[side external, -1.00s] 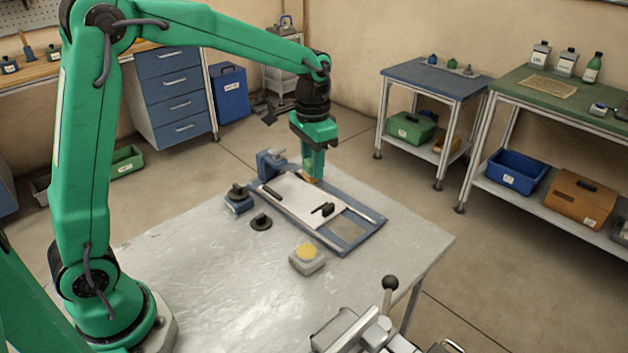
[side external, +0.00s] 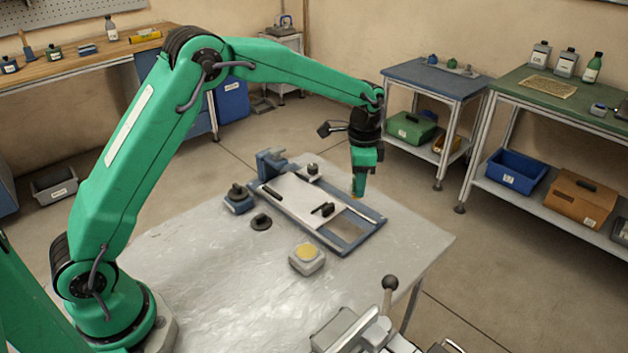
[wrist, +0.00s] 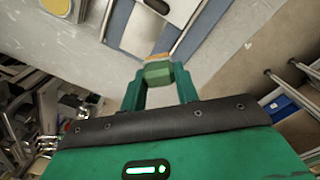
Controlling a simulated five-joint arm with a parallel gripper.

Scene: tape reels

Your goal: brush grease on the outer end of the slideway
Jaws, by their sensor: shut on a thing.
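My gripper (side external: 357,188) is shut on a small green block-shaped brush with a yellowish tip, clearest in the wrist view (wrist: 158,74). The brush points down near the table's far right edge, past the slideway's far long side in the side view; its height is hard to judge. The slideway (side external: 374,224) is a blue frame with pale rails and a white plate with black handles on it.
A blue block with a black knob (side external: 238,199) and a black round knob (side external: 261,222) sit left of the slideway. A metal device with a ball lever (side external: 388,285) stands at the front.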

